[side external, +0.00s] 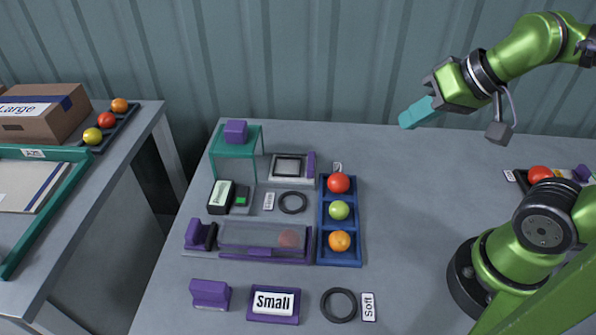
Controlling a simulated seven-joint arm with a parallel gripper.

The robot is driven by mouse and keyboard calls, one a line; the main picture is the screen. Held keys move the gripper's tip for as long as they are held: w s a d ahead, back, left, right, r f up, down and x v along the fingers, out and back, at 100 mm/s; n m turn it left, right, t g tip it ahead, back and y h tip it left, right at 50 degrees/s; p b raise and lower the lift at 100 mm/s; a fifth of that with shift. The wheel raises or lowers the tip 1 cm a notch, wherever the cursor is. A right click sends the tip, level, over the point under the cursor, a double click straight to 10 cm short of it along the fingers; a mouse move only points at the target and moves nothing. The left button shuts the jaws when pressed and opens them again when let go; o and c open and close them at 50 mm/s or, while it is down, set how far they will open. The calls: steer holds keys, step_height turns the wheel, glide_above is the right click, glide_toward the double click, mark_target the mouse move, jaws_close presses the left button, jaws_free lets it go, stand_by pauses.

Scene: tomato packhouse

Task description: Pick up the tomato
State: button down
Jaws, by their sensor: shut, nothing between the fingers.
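Several tomatoes are in view, and I cannot tell which one the task means. A blue three-pocket tray (358,226) on the grey table holds a red tomato (339,182), a green tomato (339,210) and an orange tomato (340,242). A reddish round thing (289,239) shows dimly in a clear-covered purple-edged box (250,236). Another red tomato (539,174) sits in a dark tray at the right, partly behind my arm. My gripper (404,121), with teal fingers, is shut and empty, up and right of the blue tray, apart from every tomato.
A teal stand (235,150), a scale-like device (290,167), dark rings (339,304) and a "Small" sign (274,302) surround the blue tray. A left table holds a carton (40,115) and a black tray with tomatoes.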

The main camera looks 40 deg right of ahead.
steer(key=shift+c, duration=2.4)
jaws_free()
steer(key=n+g+h, duration=0.2)
steer(key=n+g, duration=0.3)
steer(key=g, duration=0.3)
glide_above(339, 204)
steer(key=w, duration=0.2)
step_height(339, 204, down, 7)
steer(key=n+g, duration=0.1)
steer(key=f, duration=0.5)
steer(key=s+f, duration=0.1)
steer(key=f, duration=0.4)
steer(key=s+f, duration=0.1)
steer(key=f, duration=0.4)
steer(key=shift+f, duration=0.3)
